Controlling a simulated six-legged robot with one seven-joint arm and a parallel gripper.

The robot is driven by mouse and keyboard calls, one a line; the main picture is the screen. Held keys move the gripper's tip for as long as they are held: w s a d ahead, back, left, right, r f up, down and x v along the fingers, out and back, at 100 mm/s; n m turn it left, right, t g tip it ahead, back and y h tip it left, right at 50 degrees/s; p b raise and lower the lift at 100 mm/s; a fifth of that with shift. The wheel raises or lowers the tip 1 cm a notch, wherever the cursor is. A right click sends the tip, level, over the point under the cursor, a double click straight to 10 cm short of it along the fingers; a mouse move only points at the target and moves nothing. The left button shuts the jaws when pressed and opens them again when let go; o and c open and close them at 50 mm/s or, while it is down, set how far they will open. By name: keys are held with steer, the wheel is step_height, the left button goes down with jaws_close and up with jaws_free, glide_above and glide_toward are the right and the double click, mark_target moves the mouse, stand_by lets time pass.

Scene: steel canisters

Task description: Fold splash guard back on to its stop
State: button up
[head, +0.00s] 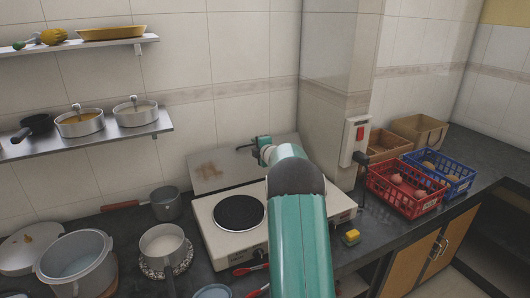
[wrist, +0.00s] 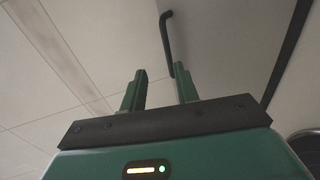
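The splash guard (head: 213,172) is a grey, brown-stained panel standing up behind the two-plate cooker (head: 205,219), near the tiled wall. I cannot tell whether it touches a stop. A dark bent handle (head: 243,148) sits near its top edge. My gripper (head: 257,144) is at the guard's upper right, beside the handle. In the wrist view, my gripper (wrist: 159,90) is open, with a gap between its green fingers. The black handle (wrist: 166,38) shows beyond the fingertips, its lower end close to the right finger; contact is unclear. The guard's grey face (wrist: 225,50) lies behind it.
My arm hides the cooker's right part. A wall pillar (head: 335,60) with a switch box (head: 354,138) stands right of the gripper. Pots (head: 75,262) stand on the left counter, below a shelf (head: 90,137). Red (head: 405,205) and blue (head: 458,187) crates stand at right.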

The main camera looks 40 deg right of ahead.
steer(key=v, duration=0.9)
steer(key=shift+s, duration=0.2)
steer(key=shift+a, duration=0.1)
